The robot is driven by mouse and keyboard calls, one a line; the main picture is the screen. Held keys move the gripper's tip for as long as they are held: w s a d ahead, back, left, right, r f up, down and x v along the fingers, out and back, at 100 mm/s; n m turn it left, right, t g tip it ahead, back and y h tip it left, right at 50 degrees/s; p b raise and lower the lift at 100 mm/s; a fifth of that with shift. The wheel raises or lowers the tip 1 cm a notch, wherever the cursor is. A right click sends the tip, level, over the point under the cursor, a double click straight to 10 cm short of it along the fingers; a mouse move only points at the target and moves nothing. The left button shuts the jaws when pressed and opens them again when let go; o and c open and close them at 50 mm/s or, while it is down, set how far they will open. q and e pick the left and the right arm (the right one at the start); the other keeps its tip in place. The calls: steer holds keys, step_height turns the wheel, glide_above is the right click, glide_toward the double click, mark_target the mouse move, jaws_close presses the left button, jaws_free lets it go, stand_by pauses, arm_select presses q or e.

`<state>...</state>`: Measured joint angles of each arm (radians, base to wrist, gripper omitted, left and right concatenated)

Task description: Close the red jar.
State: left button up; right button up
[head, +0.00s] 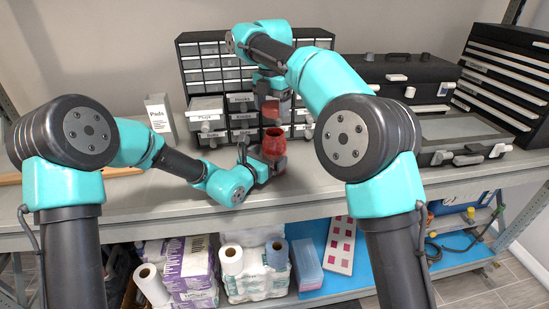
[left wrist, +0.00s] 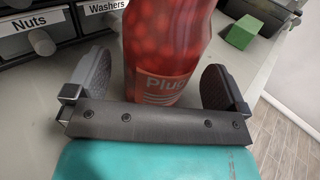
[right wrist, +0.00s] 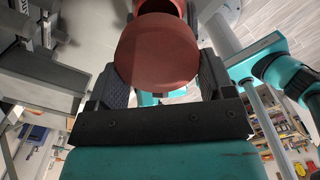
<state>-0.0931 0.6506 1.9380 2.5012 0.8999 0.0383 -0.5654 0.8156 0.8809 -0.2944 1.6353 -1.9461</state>
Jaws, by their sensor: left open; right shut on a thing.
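The red jar (head: 273,143) stands upright on the grey workbench with its mouth open. In the left wrist view the jar (left wrist: 165,45) is see-through red, full of round pieces, with a label partly reading "Plug". My left gripper (head: 262,158) is open, its fingers on either side of the jar's lower body, with a visible gap at the right finger. My right gripper (head: 272,100) is above the jar, pointing down, shut on a red lid (head: 270,110). The round lid (right wrist: 158,50) also shows between its fingers in the right wrist view. The lid is apart from the jar.
A drawer cabinet (head: 205,62) stands behind the jar, with an open Plugs drawer (head: 206,108) to its left. A Pads box (head: 160,115) is at the left. A black case (head: 395,75) and a grey-topped case (head: 460,128) stand at the right.

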mark_target(272, 133)
arm_select(q)
steer(key=shift+x, duration=1.7)
steer(key=shift+c, duration=0.4)
steer(key=c, duration=1.1)
steer(key=shift+c, duration=0.2)
arm_select(e)
steer(key=shift+f, duration=2.55)
steer(key=shift+f, duration=0.9)
steer(key=shift+f, duration=0.5)
arm_select(q)
steer(key=c, duration=0.4)
steer(key=shift+c, duration=0.2)
